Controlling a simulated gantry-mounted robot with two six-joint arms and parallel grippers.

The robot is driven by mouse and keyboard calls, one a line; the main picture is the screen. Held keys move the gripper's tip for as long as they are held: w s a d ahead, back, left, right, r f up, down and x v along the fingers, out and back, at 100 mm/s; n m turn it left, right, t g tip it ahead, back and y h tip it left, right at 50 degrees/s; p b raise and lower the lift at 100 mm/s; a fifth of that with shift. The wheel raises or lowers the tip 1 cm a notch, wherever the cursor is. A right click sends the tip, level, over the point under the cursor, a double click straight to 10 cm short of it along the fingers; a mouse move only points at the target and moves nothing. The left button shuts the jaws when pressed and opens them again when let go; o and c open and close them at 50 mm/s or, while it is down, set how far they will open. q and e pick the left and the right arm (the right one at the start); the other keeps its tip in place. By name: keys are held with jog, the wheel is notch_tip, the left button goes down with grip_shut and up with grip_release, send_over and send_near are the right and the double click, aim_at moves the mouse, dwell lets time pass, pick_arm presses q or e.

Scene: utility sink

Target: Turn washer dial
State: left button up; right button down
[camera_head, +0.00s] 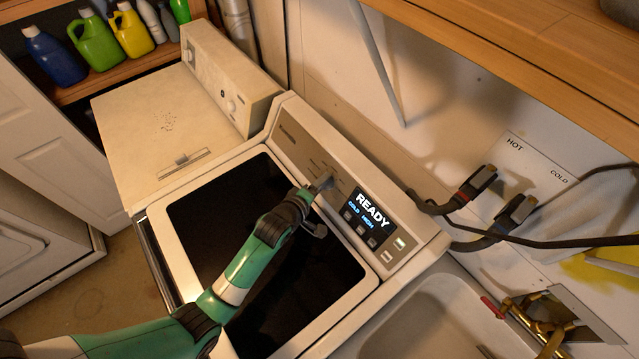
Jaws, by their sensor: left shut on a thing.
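The washer (371,273) stands in the middle with a dark lid panel and a slanted control panel (290,133) along its back. Its display (369,209) reads "READY", with "COLD" and "HIGH" below. My left arm reaches in from the lower left over the lid. My left gripper (322,184) is at the control panel, just left of the display, shut on the washer dial. The dial is mostly hidden by the gripper, so its pointer angle cannot be read. My right gripper is not in view.
An older top-load machine (150,128) stands at the left, below a shelf of bottles (98,40). A utility sink (430,325) with a brass faucet (545,325) is at the lower right. Hoses (470,195) run from the wall. A wooden shelf (520,70) overhangs the upper right.

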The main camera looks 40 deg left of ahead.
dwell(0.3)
pick_arm(q)
jog(key=o, duration=1.4)
jog(key=shift+c, duration=0.2)
jog(key=p+v, duration=0.1)
jog(key=v, duration=1)
jog(key=shift+s+r, duration=0.2)
jog(key=shift+r, duration=0.05)
